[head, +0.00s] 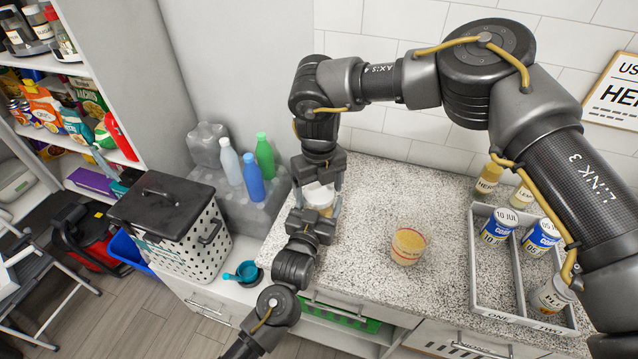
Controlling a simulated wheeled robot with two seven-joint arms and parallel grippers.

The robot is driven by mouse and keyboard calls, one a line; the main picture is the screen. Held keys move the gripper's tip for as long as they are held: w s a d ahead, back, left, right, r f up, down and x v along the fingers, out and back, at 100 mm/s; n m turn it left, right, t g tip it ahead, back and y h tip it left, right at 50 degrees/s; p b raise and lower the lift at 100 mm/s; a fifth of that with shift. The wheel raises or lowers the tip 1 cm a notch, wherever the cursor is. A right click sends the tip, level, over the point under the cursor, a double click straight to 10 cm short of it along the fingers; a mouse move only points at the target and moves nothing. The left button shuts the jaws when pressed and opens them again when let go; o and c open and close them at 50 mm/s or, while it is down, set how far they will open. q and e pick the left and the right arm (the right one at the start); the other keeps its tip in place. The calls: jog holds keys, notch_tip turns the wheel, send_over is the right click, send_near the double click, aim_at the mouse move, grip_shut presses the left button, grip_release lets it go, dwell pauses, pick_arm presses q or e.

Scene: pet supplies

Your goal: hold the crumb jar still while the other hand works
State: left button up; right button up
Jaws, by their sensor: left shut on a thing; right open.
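A small jar with a white top and a pale yellow body, taken as the crumb jar (321,199), stands at the left end of the speckled counter. My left gripper (316,210) comes from below in the picture and is shut on the jar's body. My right gripper (318,182) is directly above, pointing down, with its open fingers around the jar's white top. Whether those fingers touch it cannot be told. The two grippers hide much of the jar. A clear cup (408,245) with yellow crumb-like contents and a red mark stands apart to the right.
A grey divided tray (487,310) on the right holds several labelled tins; two yellow-capped bottles (489,178) stand behind it. Coloured bottles (252,170) and a dark-lidded white basket (190,240) are on the left. The counter (385,190) is bare around the cup.

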jog(key=shift+c, duration=0.2)
jog(key=c, duration=1)
jog(key=shift+o, duration=0.2)
jog(key=m, duration=1.5)
jog(key=shift+m, duration=0.3)
jog(key=m, duration=0.3)
jog(key=shift+m, duration=0.4)
jog(key=o, duration=1.1)
